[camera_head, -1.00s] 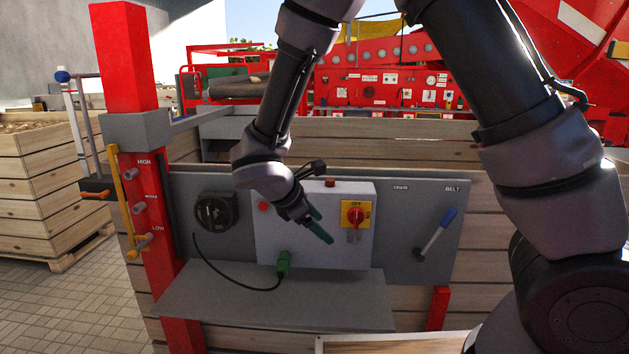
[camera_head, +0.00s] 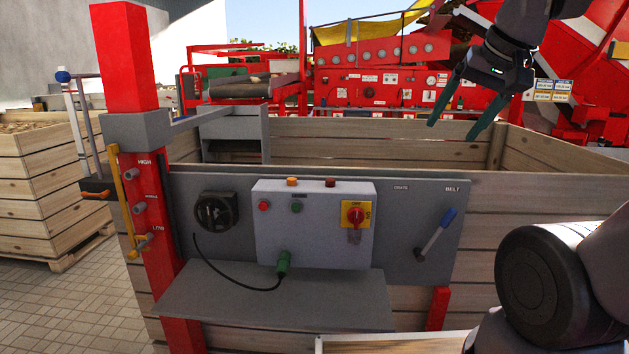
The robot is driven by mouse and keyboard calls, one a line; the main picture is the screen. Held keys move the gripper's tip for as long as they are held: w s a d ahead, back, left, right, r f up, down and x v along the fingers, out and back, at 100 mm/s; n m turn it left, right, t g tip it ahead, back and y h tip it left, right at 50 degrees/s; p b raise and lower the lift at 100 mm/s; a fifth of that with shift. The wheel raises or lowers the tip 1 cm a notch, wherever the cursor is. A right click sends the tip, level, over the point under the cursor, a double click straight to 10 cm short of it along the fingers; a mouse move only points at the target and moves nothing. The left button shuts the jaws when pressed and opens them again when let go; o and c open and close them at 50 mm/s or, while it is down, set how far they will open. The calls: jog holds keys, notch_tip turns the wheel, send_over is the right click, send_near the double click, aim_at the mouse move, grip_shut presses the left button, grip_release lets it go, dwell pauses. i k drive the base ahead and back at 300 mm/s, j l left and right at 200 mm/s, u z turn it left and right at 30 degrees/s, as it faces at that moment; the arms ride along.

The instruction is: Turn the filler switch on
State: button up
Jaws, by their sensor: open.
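The grey control box (camera_head: 265,240) is mounted on a dark grey panel (camera_head: 405,265). It carries a red rotary switch (camera_head: 354,215) on a yellow plate marked OFF, a red button (camera_head: 264,206) and a green button (camera_head: 296,207). An orange lamp (camera_head: 292,182) and a dark red lamp (camera_head: 330,183) sit on its top. A large black rotary switch (camera_head: 215,212) is left of the box. I cannot read which control is the filler switch. My gripper (camera_head: 452,131) is open and empty, up and right of the box, clear of every control.
A blue-handled lever (camera_head: 436,235) stands under the BELT label, right of the box. A grey shelf (camera_head: 275,305) juts out below, with a black cable and green plug (camera_head: 283,263) above it.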

aim_at(356, 215)
jog(key=k+j, duration=0.1)
jog(key=j, duration=0.4)
jog(key=j+z, duration=0.1)
jog(key=j, duration=0.4)
jog(key=k+j, duration=0.15)
jog(key=j, duration=0.35)
jog(key=k+j+z, duration=0.1)
jog(key=j, duration=0.4)
